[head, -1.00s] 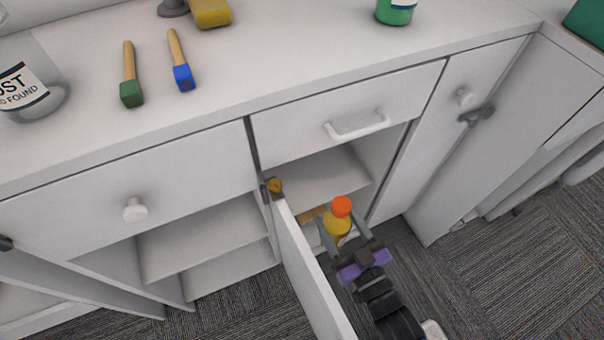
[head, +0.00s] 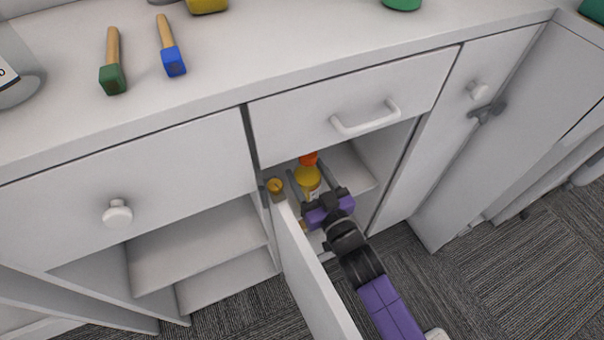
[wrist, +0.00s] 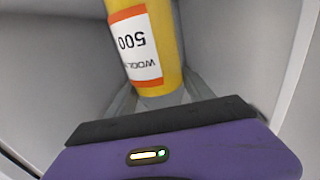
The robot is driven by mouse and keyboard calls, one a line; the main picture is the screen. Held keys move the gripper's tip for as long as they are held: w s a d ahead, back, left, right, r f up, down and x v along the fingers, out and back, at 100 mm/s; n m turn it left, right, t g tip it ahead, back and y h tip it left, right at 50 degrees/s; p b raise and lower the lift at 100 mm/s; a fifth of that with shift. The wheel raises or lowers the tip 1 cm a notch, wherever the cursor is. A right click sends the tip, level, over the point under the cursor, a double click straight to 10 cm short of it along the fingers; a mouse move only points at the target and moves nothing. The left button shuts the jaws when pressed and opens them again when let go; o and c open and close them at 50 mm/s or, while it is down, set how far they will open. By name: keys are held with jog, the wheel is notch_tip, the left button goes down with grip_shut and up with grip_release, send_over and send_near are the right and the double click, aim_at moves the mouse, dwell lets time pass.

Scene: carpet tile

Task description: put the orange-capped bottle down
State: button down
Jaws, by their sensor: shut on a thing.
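The yellow bottle (head: 308,179) with an orange cap (head: 309,158) is inside the open cabinet, under the drawer. My gripper (head: 306,186) is shut on it, with a finger on each side. In the wrist view the bottle (wrist: 171,35) shows a white and orange label reading 500, upside down in the picture. The gripper's purple body (wrist: 200,150) fills the bottom of that view. The bottle's base is hidden, so I cannot tell whether it touches the shelf.
An open cabinet door (head: 310,270) stands close left of my arm. A drawer with a handle (head: 365,118) is just above the bottle. Shelf space (head: 350,172) is free to the right. Green (head: 112,75) and blue (head: 172,60) brushes lie on the counter.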

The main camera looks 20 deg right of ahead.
aim_at(313, 192)
jog(key=shift+w+f+b, duration=1.15)
jog(key=shift+w+f, duration=0.45)
jog(key=shift+f, duration=0.05)
jog(key=shift+f, duration=0.2)
jog(key=shift+c, duration=2)
grip_release()
jog(key=shift+r, duration=0.15)
jog(key=s+p, duration=0.2)
jog(key=s, duration=1)
jog(key=shift+p, duration=0.35)
